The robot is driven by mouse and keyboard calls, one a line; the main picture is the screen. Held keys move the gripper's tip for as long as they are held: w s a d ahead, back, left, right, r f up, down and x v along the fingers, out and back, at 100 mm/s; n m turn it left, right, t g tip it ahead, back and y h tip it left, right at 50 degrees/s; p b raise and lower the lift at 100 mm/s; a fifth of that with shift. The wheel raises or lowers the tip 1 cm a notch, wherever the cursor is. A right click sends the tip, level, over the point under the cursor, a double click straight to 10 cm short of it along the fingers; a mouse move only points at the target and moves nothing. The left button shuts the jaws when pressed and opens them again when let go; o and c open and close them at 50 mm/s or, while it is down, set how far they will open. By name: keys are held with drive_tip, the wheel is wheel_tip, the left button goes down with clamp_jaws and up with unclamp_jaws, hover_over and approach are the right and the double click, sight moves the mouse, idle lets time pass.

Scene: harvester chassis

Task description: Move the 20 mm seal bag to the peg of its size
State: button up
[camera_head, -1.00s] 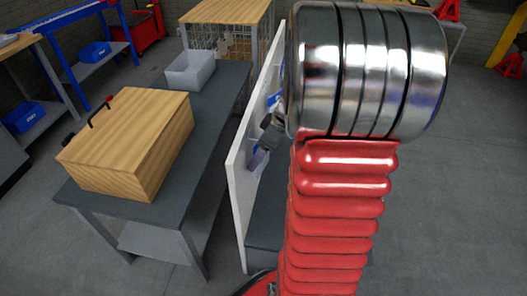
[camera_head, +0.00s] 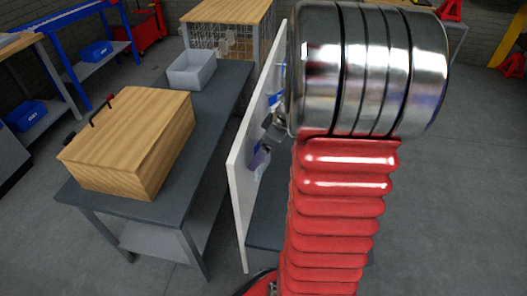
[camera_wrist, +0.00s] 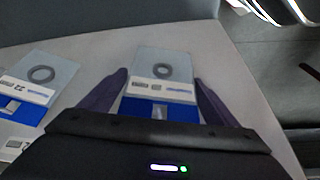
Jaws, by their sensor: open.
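A seal bag (camera_wrist: 163,60) hangs flat on the white board (camera_wrist: 215,50) in the wrist view. It is clear on top with a small dark ring, then a white label and a blue lower part. My gripper (camera_wrist: 159,78) is open, with one dark purple finger on each side of this bag. A second bag (camera_wrist: 42,73) with a larger ring hangs to the left. The label sizes are too small to read surely. In the head view my gripper (camera_head: 259,160) is close to the board's face, partly hidden by my arm. The pegs are not clearly visible.
The board (camera_head: 240,190) stands upright beside a dark bench with a wooden box (camera_head: 125,140) and a grey bin (camera_head: 192,70). Another blue bag shows higher on the board (camera_head: 275,97). Open floor lies to the right of my arm.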

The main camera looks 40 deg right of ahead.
drive_tip(key=shift+a+f, duration=0.15)
drive_tip(key=shift+a, duration=0.3)
drive_tip(key=d+v, duration=0.1)
drive_tip(key=v, duration=1.3)
drive_tip(key=shift+s, duration=0.1)
